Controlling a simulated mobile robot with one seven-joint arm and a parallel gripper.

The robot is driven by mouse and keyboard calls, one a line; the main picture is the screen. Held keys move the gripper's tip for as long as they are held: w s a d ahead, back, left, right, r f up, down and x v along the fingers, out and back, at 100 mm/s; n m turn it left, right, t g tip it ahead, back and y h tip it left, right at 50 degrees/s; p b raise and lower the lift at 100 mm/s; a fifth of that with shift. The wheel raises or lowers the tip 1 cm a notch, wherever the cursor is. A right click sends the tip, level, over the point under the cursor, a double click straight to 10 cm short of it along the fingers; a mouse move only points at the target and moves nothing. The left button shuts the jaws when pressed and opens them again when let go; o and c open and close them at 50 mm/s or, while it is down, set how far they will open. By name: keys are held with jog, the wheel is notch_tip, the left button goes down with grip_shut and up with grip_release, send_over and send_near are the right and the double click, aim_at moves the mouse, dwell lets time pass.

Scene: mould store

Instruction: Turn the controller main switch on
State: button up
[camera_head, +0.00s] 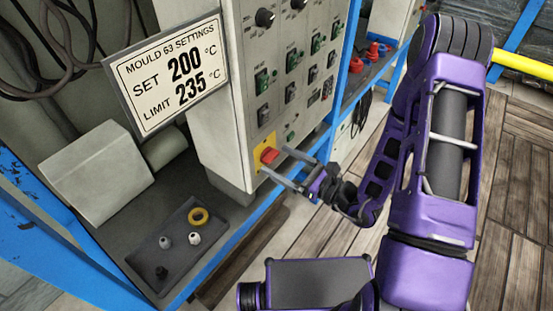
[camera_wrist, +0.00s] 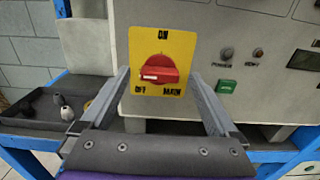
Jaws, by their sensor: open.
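The controller (camera_head: 215,125) is a grey cabinet with a panel of knobs and switches. Its main switch (camera_head: 269,155) is a red rotary knob on a yellow plate, low on the panel. In the wrist view the red knob (camera_wrist: 160,70) is centred, with ON printed above, OFF at lower left and MAIN at lower right. The knob's white mark is at its left end, on the OFF side. My gripper (camera_head: 274,161) is open in front of the switch. In the wrist view its fingers (camera_wrist: 158,76) lie either side of the yellow plate, with nothing held; contact with the knob cannot be told.
A settings sign (camera_head: 168,72) reads SET 200 °C, LIMIT 235 °C. A dark tray (camera_head: 178,262) with a yellow ring and small fittings lies on the blue-framed bench, lower left.

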jog(key=shift+x, duration=0.8)
jog(key=c, duration=1.4)
